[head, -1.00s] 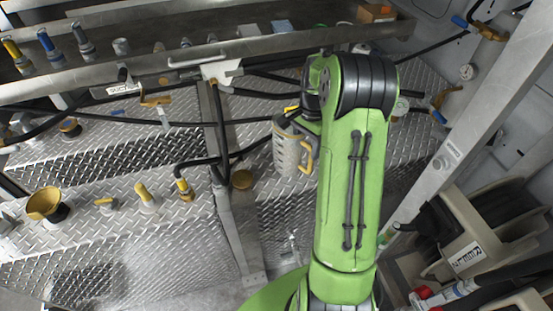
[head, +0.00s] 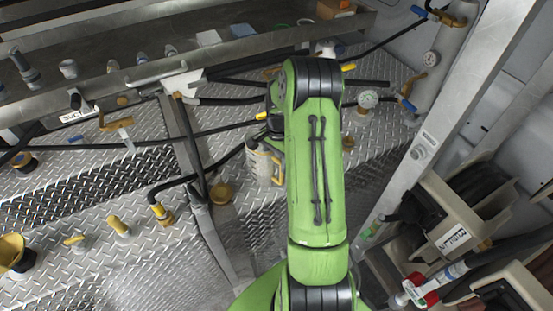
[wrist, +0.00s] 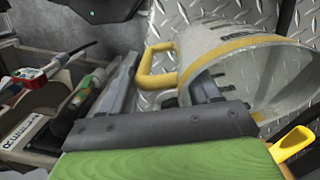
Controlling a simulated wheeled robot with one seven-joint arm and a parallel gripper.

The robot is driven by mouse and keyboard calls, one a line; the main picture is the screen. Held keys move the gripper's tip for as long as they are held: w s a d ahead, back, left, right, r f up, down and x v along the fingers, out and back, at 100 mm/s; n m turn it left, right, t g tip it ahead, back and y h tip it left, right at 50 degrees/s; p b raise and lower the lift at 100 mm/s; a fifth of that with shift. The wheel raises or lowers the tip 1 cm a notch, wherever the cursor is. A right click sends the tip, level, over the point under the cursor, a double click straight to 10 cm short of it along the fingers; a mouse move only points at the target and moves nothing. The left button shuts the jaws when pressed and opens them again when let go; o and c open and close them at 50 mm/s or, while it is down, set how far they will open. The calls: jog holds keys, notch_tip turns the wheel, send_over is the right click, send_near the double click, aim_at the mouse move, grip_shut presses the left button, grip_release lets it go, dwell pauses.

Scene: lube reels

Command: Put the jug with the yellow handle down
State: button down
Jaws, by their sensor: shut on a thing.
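The jug with the yellow handle (head: 261,168) is pale and translucent, with markings on its side. In the head view it hangs just left of my green arm, which hides part of it. In the wrist view the jug (wrist: 250,65) lies tilted across the picture with its wide mouth facing the lower right. Its yellow handle (wrist: 153,68) sticks out to the left. My gripper (wrist: 205,92) is shut on the jug at its wall near the rim. A yellow spout-like piece (wrist: 292,143) shows beside the rim. I cannot tell whether the jug's base touches anything.
Diamond-plate metal (head: 110,205) lies behind and below the jug. Black hoses and a yellow-ended fitting (head: 160,212) are to its left. A metal shelf (head: 200,60) runs above.

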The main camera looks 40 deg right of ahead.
jog(key=shift+f, duration=0.2)
jog(key=shift+c, duration=1.1)
grip_release()
jog(key=shift+r, duration=0.1)
